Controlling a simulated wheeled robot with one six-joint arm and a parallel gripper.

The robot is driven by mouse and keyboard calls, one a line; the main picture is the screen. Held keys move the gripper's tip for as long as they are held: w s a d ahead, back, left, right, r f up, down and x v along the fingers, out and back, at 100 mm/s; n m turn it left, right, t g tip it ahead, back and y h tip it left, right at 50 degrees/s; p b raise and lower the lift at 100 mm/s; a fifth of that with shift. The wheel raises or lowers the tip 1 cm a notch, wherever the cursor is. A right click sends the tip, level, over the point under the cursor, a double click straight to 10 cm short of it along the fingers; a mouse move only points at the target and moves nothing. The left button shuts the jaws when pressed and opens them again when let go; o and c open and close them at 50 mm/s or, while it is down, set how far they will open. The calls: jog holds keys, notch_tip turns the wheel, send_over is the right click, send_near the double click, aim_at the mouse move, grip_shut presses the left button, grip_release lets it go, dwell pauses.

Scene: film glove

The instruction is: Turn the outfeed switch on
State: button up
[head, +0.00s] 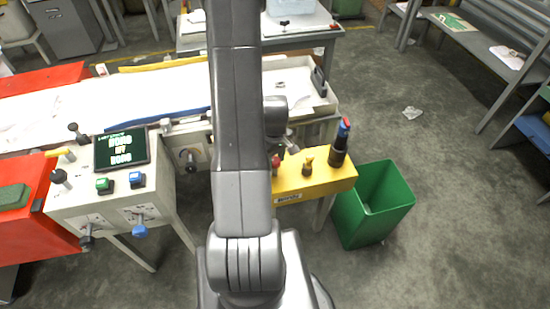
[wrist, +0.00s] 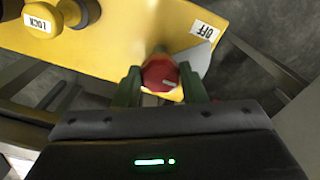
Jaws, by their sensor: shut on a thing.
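The same red knob seems to show beside my arm in the head view (head: 276,161). My gripper (wrist: 161,86) has its green fingers on either side of the red knob and is shut on it. My arm hides part of the box in the head view.
A yellow knob marked LOCK (wrist: 42,20) sits on the panel. A control console (head: 115,190) stands left.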

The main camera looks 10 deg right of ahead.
jog(key=shift+m, duration=0.3)
jog(key=m+b, duration=0.2)
jog(key=m, duration=0.1)
jog(key=shift+f, duration=0.15)
jog(key=m+b, duration=0.2)
jog(key=m, duration=0.3)
jog(key=shift+a+m, duration=0.1)
jog(key=shift+m, duration=0.3)
jog(key=m+b, duration=0.1)
jog(key=m, duration=0.3)
jog(key=shift+m, duration=0.3)
jog(key=shift+w+m+b, duration=0.1)
jog(key=shift+m+b, duration=0.35)
jog(key=shift+m, duration=1.45)
jog(key=o, duration=1)
jog(key=shift+a, duration=0.1)
notch_tip(320, 180, up, 14)
jog(key=shift+r+p, duration=0.1)
jog(key=shift+p, duration=0.95)
